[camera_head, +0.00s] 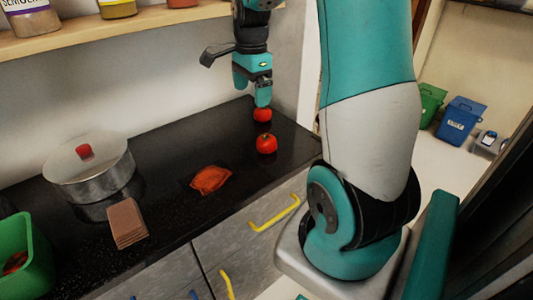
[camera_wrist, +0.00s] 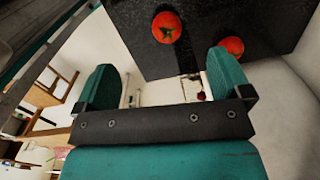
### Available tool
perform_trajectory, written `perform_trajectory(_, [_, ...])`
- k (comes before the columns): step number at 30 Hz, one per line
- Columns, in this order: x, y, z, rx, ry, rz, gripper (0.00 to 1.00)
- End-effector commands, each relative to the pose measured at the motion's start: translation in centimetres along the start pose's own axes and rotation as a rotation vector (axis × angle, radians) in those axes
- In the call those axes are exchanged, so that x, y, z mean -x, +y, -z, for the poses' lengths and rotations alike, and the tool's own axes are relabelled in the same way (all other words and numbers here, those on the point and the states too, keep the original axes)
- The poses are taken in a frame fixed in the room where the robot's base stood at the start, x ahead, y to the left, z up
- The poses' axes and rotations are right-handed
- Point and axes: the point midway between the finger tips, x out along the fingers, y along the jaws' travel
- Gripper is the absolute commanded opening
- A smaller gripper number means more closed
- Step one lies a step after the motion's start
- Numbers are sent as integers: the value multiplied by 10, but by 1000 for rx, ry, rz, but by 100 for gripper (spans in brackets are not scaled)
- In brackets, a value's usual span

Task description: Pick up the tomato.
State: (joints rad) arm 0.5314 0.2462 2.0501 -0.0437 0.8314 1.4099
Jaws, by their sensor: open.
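Two red round fruits lie on the black counter. The nearer tomato (camera_head: 267,144) has a dark stem; in the wrist view it shows a green leafy top (camera_wrist: 166,27). The second red fruit (camera_head: 262,115) lies farther back, partly behind my fingertip; it also shows in the wrist view (camera_wrist: 232,46), beside the right finger. I cannot tell whether it is a tomato too. My gripper (camera_head: 262,97) points down above the farther fruit. In the wrist view my gripper (camera_wrist: 166,78) is open, with nothing between its fingers. I cannot tell whether a finger touches the farther fruit.
On the counter (camera_head: 165,168) stand a metal pot (camera_head: 95,175) with a lid, a brown stacked block (camera_head: 127,222), an orange-red crumpled item (camera_head: 210,179) and a green bin (camera_head: 22,250). A wooden shelf (camera_head: 130,20) with jars runs above. A wall closes the counter's far end.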

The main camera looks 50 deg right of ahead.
Motion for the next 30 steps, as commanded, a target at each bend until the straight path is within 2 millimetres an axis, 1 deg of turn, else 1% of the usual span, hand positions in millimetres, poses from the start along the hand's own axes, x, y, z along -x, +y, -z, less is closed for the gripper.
perform_trajectory(1, [-11,-3,20,-113,11,-8,96])
perform_trajectory(3, [-16,-5,37,-218,23,-14,96])
perform_trajectory(6, [-28,-5,46,-275,29,-20,96])
perform_trajectory(8, [-38,-4,47,-280,29,-21,96])
perform_trajectory(15, [-94,-2,47,-274,28,-23,96])
perform_trajectory(18, [-114,-3,47,-272,28,-21,96])
perform_trajectory(21, [-128,-3,47,-271,28,-18,96])
perform_trajectory(26, [-138,-3,48,-270,29,-16,96])
perform_trajectory(29, [-148,-3,50,-271,28,-19,96])
perform_trajectory(30, [-154,-3,51,-271,28,-19,96])
